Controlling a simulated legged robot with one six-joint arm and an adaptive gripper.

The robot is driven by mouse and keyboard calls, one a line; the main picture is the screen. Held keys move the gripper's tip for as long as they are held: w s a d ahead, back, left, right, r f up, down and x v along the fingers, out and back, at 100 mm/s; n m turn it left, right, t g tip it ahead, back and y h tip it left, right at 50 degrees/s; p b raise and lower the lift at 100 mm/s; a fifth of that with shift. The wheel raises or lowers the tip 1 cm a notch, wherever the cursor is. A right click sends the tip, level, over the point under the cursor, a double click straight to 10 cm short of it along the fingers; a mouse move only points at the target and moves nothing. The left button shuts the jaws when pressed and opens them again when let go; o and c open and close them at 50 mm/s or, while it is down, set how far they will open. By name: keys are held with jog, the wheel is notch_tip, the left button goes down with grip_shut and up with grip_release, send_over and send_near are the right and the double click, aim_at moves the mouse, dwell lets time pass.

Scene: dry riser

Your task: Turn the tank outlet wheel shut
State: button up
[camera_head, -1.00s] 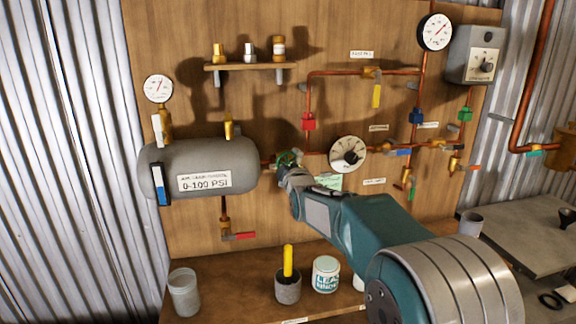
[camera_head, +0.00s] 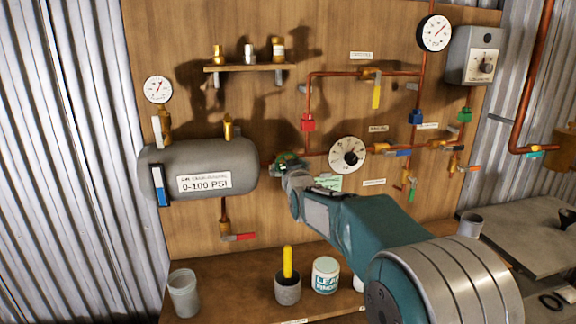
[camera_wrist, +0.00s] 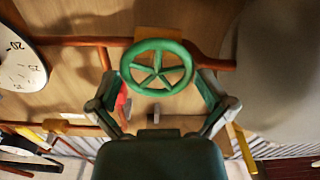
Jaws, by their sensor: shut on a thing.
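The tank outlet wheel (camera_wrist: 158,67) is green and spoked, on the copper pipe to the right of the grey tank (camera_head: 205,168). It also shows in the camera_head view (camera_head: 287,158), partly hidden behind my wrist. My gripper (camera_wrist: 161,86) has one finger at each side of the wheel's rim and is shut on it. The exact finger contact is hard to see in the wrist view. In the camera_head view my gripper (camera_head: 288,169) reaches the wheel from the front right.
A round dial (camera_head: 347,155) sits just right of the wheel. A red-handled valve (camera_head: 238,236) hangs below the tank. A shelf (camera_head: 249,67) with small fittings is above. A cup with a yellow-handled tool (camera_head: 288,287) and a white tub (camera_head: 325,275) stand on the bench below.

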jog(key=m, duration=1.5)
jog(key=shift+w+d+f+m, duration=0.1)
jog(key=shift+w+d+m, duration=0.1)
jog(key=shift+w+m, duration=0.1)
jog(key=shift+w+a+f+m, duration=0.15)
jog(key=shift+w+f+m, duration=0.15)
jog(key=shift+m, duration=0.6)
jog(key=shift+c, duration=0.4)
jog(key=m, duration=0.3)
jog(key=shift+a, duration=0.1)
jog(key=shift+s+m, duration=0.15)
jog(key=shift+m, duration=0.25)
jog(key=shift+a, duration=0.1)
jog(key=shift+s, duration=0.15)
